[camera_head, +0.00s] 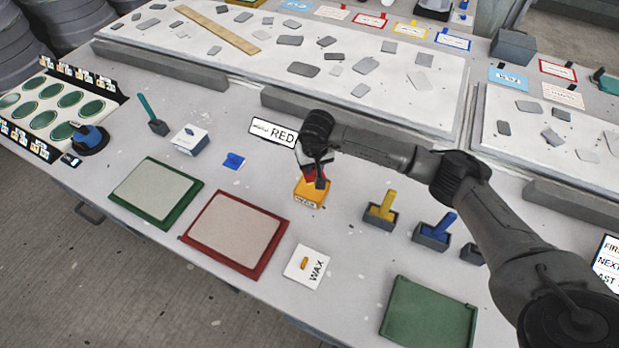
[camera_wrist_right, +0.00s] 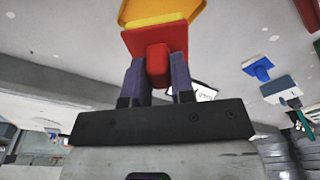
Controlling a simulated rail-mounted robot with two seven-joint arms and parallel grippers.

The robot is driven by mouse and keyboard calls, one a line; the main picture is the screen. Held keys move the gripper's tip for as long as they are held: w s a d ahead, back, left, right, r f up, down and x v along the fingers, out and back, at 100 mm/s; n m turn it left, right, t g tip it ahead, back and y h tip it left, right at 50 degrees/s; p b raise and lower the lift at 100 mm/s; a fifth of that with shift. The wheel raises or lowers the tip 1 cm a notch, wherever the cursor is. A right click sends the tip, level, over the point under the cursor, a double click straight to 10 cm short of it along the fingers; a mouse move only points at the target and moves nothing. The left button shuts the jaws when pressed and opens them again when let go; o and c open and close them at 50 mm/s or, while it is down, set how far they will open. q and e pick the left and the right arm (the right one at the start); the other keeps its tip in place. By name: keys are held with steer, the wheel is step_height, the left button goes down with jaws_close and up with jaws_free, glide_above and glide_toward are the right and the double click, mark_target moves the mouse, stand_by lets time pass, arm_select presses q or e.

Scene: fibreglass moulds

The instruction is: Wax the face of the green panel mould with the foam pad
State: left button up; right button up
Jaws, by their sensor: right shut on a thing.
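My right gripper (camera_head: 319,178) reaches in from the right and is shut on the red handle of a pad (camera_wrist_right: 158,58), with a red plate at the handle's end. An orange-yellow block marked WAX (camera_head: 311,192) is directly under the pad; I cannot tell if they touch. The pad's underside is hidden. A green-rimmed panel with a pale grey face (camera_head: 155,190) lies at the left. An all-green panel (camera_head: 428,318) lies at the lower right. Both are apart from the gripper. My left gripper is not in view.
Yellow-handled (camera_head: 382,208) and blue-handled (camera_head: 434,232) tools stand right of the gripper. A RED label (camera_head: 273,132) lies behind. Grey raised edges bound the back.

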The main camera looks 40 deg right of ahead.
mark_target(313, 177)
steer(key=shift+w, duration=0.2)
steer(key=shift+f+n, duration=0.15)
steer(key=shift+n, duration=0.15)
steer(key=shift+s+f+b, duration=0.1)
steer(key=shift+f+b, duration=1.35)
steer(key=shift+f, duration=1.3)
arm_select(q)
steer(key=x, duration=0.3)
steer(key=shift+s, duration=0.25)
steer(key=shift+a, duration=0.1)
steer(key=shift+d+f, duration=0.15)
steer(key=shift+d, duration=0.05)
arm_select(e)
steer(key=shift+f, duration=0.15)
arm_select(q)
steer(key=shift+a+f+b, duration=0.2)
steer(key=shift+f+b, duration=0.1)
steer(key=shift+b, duration=0.2)
arm_select(e)
steer(key=shift+f, duration=0.35)
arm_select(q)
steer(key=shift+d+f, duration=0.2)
